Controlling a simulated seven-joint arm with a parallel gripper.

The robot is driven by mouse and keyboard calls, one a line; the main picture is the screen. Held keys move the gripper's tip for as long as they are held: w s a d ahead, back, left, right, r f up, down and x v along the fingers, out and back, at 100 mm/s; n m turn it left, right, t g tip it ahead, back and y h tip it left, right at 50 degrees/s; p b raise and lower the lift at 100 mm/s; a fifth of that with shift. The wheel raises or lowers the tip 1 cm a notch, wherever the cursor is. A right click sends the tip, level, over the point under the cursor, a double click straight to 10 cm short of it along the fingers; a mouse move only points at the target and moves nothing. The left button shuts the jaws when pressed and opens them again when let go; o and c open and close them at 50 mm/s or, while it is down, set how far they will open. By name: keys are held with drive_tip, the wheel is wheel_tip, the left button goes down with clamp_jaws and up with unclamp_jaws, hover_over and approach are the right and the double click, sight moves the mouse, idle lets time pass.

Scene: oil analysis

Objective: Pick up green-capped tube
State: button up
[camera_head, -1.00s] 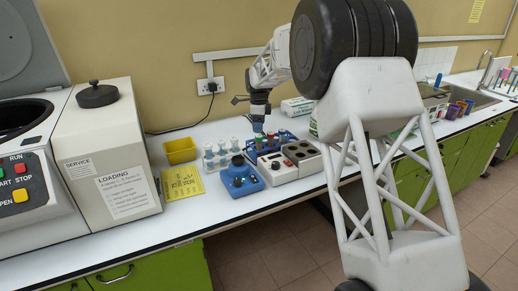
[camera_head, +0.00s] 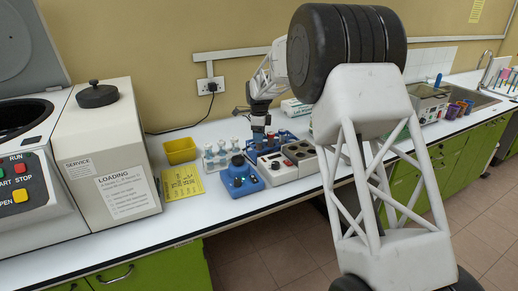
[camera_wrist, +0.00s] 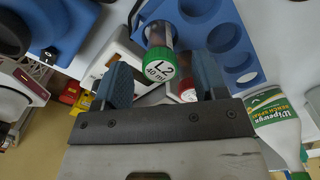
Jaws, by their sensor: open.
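The green-capped tube (camera_wrist: 158,62) stands in a blue rack (camera_wrist: 236,14) in the wrist view. Its cap has a green rim and a white top marked L2, 40 ml. My gripper (camera_wrist: 162,80) is open, with one blue finger to each side of the cap in the picture and visible gaps between. I cannot tell how far the fingertips are above or beside the cap. In the head view my gripper (camera_head: 259,137) is over the blue rack (camera_head: 290,136), and the green cap cannot be made out there.
A red-capped item (camera_wrist: 187,90) shows near the right finger, and a spray bottle (camera_wrist: 275,122) lies further right. In the head view a grey block with wells (camera_head: 299,155), a blue device (camera_head: 242,178) and a yellow bin (camera_head: 180,150) stand nearby.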

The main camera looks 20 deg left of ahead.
drive_tip(key=shift+f, duration=1.5)
drive_tip(key=c, duration=1)
drive_tip(key=shift+r, duration=5.05)
